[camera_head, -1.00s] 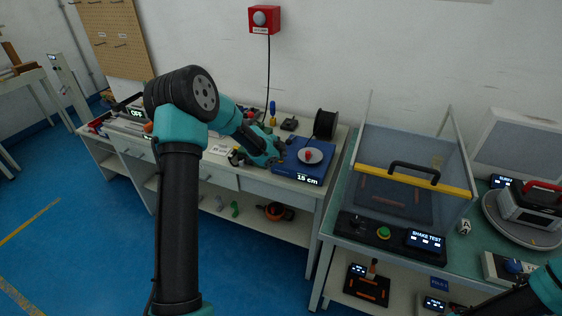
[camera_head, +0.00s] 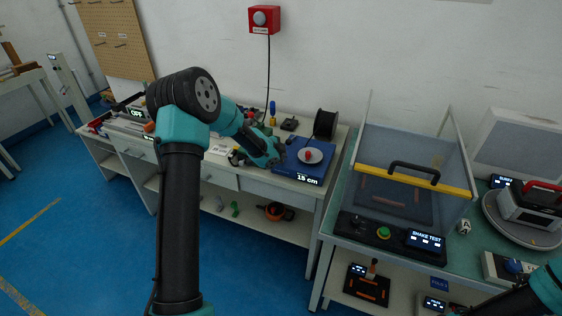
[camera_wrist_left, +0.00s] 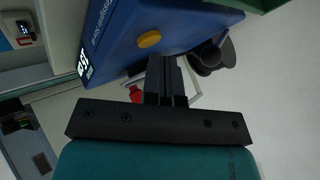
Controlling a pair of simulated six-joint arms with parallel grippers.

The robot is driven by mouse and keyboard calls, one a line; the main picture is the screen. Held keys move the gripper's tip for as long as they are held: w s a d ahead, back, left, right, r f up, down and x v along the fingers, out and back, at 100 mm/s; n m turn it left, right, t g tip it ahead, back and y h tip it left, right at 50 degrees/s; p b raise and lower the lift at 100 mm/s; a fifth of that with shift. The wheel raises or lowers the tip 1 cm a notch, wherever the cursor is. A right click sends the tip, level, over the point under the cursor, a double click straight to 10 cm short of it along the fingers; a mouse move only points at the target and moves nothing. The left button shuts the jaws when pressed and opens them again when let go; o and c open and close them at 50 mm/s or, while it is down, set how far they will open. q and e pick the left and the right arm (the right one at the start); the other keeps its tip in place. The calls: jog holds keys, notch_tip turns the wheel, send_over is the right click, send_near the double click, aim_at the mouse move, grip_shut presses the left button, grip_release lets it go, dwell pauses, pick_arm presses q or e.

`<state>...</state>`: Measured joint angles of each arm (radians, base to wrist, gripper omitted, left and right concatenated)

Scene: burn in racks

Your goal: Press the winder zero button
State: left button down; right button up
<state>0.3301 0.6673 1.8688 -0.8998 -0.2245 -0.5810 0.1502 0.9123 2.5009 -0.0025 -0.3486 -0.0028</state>
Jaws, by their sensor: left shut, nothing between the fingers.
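The winder (camera_head: 297,176) is a blue box on the white bench, with a display reading 15 cm on its front edge. A white disc with a red knob (camera_head: 309,154) sits on its top. In the left wrist view the winder's blue top (camera_wrist_left: 120,35) carries a round yellow button (camera_wrist_left: 149,39). My left gripper (camera_head: 281,153) is over the winder's left part, left of the disc. Its fingers (camera_wrist_left: 165,75) are shut and empty, with the tips close to the yellow button. I cannot tell whether they touch it.
A black spool (camera_head: 326,123) stands behind the disc. To the right stands a shake-test station with a clear cover and yellow bar (camera_head: 415,180).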

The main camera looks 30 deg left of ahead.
pick_arm(q)
jog(key=shift+f, duration=0.45)
dwell(0.6)
jog(key=shift+r, duration=0.85)
jog(key=shift+r, duration=2.55)
